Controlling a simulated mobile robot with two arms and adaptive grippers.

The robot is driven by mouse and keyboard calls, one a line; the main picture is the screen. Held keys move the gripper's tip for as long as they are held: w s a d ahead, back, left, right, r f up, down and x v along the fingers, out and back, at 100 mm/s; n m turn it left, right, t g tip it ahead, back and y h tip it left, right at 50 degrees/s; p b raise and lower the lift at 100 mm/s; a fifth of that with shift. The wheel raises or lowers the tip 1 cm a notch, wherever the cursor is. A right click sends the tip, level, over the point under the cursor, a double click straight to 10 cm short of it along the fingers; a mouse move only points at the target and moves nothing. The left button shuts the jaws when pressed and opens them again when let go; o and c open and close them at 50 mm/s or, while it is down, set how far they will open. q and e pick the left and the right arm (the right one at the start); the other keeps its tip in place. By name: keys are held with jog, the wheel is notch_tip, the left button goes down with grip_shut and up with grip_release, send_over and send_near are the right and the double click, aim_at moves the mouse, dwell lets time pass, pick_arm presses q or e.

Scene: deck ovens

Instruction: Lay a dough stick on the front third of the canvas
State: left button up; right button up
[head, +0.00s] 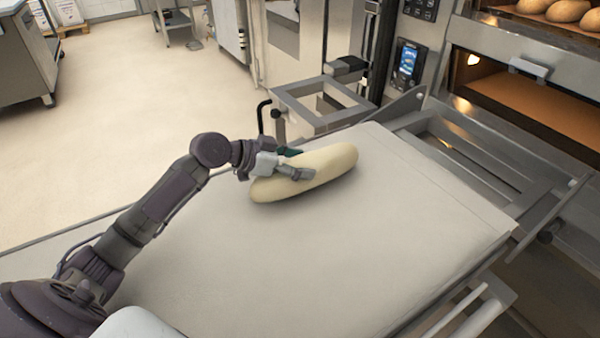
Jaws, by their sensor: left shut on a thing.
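A pale, smooth dough stick (325,168) is over the far part of the canvas (330,260), angled from lower left to upper right. My left gripper (298,166) reaches in from the left and is shut on the dough stick near its left half. One finger lies across the near side of the dough, and the other is mostly hidden behind it. I cannot tell whether the dough touches the canvas or hangs just above it. The rest of the canvas is bare. My right gripper is out of view.
The canvas lies on a loader with metal rails (480,165) on its right. A deck oven (530,90) with an open, lit chamber stands at upper right, with loaves (568,10) in the deck above. An empty metal frame (315,103) stands behind the canvas. Open floor lies left.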

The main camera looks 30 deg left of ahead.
pick_arm(q)
jog(key=shift+f, duration=1.1)
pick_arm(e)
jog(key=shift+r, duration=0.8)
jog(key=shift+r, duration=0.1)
pick_arm(q)
jog(key=o, duration=1.4)
jog(key=shift+f, duration=0.1)
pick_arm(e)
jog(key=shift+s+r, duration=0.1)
pick_arm(q)
jog(key=shift+s+a, duration=0.1)
jog(key=shift+a, duration=0.05)
jog(key=v, duration=1)
jog(key=shift+s+a+r, duration=0.15)
jog(key=shift+s+r, duration=0.1)
jog(key=shift+s, duration=0.05)
jog(key=shift+s+a+r, duration=0.25)
jog(key=shift+s+a, duration=0.05)
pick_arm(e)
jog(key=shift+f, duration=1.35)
